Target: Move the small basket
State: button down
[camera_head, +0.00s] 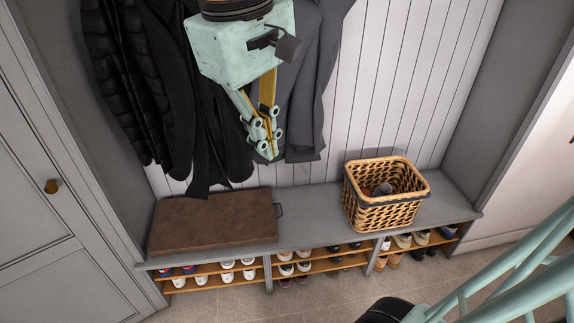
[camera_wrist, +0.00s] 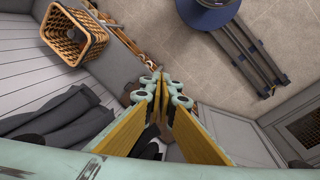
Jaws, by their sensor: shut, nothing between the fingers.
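The small basket (camera_head: 386,194) is woven tan wicker with a dark band near its rim. It stands upright on the right part of the grey bench, with something dark and rounded inside. It also shows at the upper left of the wrist view (camera_wrist: 73,38). My gripper (camera_head: 271,154) hangs above the bench, up and to the left of the basket, in front of the coats. In the wrist view my gripper (camera_wrist: 160,78) has its fingertips together with nothing held. It is clear of the basket.
A brown cushion (camera_head: 215,222) lies on the left part of the bench (camera_head: 310,212). Dark coats (camera_head: 185,90) hang behind my gripper. Shoes (camera_head: 287,268) fill the shelves below. Bare bench top lies between cushion and basket. A grey cabinet door (camera_head: 35,190) stands at left.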

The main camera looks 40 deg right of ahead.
aim_at(351, 191)
jog(key=w+d+f+n+g+h+b, duration=0.25)
jog(key=w+d+f+g+h, duration=0.35)
jog(key=w+d+f, duration=1.85)
jog(key=d+f+n+g+h, duration=0.1)
jog(key=d+f, duration=0.5)
jog(key=f, duration=0.6)
jog(key=w+d+f+n+g+h+p, duration=0.1)
jog(key=d+f+n+h, duration=0.3)
jog(key=f, duration=0.9)
jog(key=d+f+n+g+h+p, duration=0.1)
jog(key=d+f+n+h, duration=0.1)
jog(key=d+f, duration=0.7)
jog(key=shift+w+d+f+n+g+h, duration=0.15)
jog(key=shift+d+f+n+g+h, duration=0.35)
jog(key=shift+f, duration=1.5)
jog(key=shift+a, duration=0.1)
jog(key=shift+f+b+x, duration=0.15)
jog(key=shift+b+x, duration=0.1)
jog(key=shift+x, duration=3.2)
jog(key=shift+f+b+x, duration=0.15)
jog(key=shift+b+x, duration=0.1)
jog(key=shift+x, duration=3.2)
jog(key=shift+r, duration=0.1)
